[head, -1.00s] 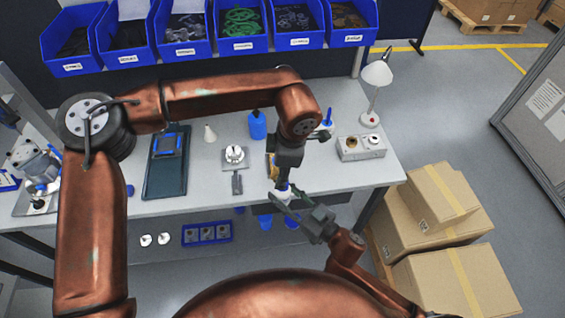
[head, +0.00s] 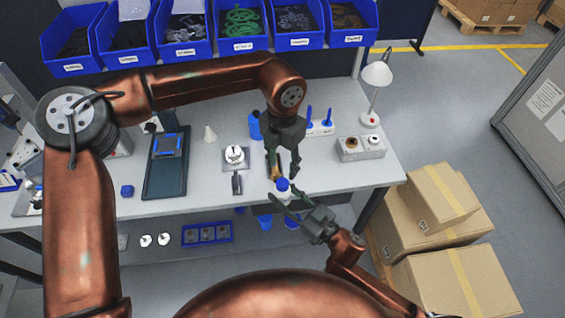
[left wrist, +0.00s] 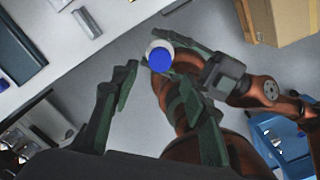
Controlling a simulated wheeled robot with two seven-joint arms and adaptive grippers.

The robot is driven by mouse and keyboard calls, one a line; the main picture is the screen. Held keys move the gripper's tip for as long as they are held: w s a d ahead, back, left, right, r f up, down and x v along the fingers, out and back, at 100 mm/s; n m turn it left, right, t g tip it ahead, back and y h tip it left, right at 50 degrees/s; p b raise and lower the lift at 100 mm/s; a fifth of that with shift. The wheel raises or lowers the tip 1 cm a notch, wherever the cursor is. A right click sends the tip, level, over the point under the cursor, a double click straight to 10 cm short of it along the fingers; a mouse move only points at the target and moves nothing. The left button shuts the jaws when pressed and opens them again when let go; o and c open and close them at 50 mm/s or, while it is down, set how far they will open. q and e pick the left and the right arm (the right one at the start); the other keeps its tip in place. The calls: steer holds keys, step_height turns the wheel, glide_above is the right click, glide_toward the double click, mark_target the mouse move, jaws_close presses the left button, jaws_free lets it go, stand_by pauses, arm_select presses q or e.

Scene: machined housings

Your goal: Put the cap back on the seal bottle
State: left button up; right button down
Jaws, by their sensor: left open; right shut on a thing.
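The seal bottle (head: 281,194) is small and white and stands upright in my right gripper (head: 285,198), in front of the table edge. The blue cap (head: 282,184) sits on top of it. In the left wrist view the cap (left wrist: 159,57) is a blue disc with a white rim of the bottle around it. How tightly it is seated cannot be told. My left gripper (head: 284,172) is open and empty just above and behind the cap, fingers pointing down. My right gripper is shut on the bottle; its fingers partly hide the bottle body.
The table (head: 215,183) holds a dark tray (head: 165,180), a metal fixture (head: 234,156), a blue bottle (head: 255,125), a grey box with knobs (head: 360,148) and a lamp (head: 377,75). Blue bins (head: 240,45) line the back. Cardboard boxes (head: 430,220) stand at the right.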

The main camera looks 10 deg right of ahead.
mark_target(283, 182)
arm_select(q)
steer(key=shift+f, duration=3.9)
steer(key=shift+c, duration=0.5)
jaws_close()
steer(key=shift+o, duration=1.3)
jaws_free()
step_height(283, 182, up, 12)
